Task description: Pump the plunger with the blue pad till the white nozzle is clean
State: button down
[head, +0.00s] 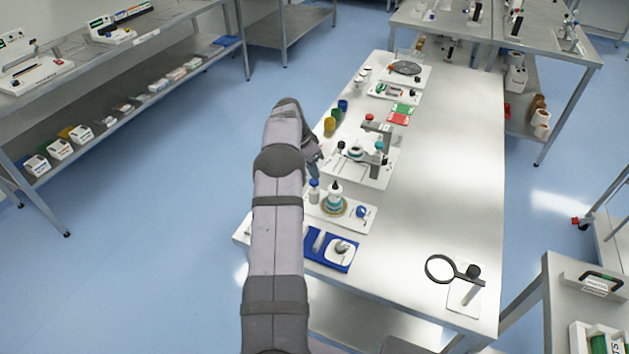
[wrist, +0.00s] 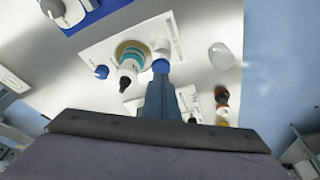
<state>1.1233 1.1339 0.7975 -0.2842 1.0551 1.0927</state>
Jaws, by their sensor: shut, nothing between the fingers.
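My gripper (wrist: 159,84) is shut and empty. Its fingertips appear close to the blue top; contact is unclear. In the head view my arm partly hides the gripper.
A blue knob (head: 362,212) sits on the same plate. A blue tray (head: 318,257) lies nearer, and a white fixture (head: 385,171) with grey posts stands farther back. A magnifier (head: 440,268) stands at the front right.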

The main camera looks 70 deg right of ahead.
jog(key=shift+r+p, duration=1.85)
jog(key=shift+r, duration=1.15)
jog(key=w+a+r+n+t, duration=0.1)
jog(key=w+a+r+n, duration=0.15)
jog(key=w+a, duration=0.4)
jog(key=w+a+r+n, duration=0.1)
jog(key=w+a+n, duration=0.3)
jog(key=w+a, duration=0.3)
jog(key=w+a+r+n+y, duration=0.1)
jog(key=w+a+n, duration=0.15)
jog(key=a, duration=0.55)
jog(key=w+a+r+n, duration=0.1)
jog(key=a+n, duration=0.2)
jog(key=a, duration=0.5)
jog(key=s+a+n+t+y, duration=0.1)
jog(key=s+a+n, duration=0.2)
jog(key=a, duration=0.6)
jog(key=s+a+n, duration=0.3)
jog(key=a, duration=0.7)
jog(key=s+a+f+n+y, duration=0.1)
jog(key=s+a+n, duration=0.5)
jog(key=s+a, duration=0.4)
jog(key=shift+s+f, duration=0.2)
jog(key=shift+f, duration=0.1)
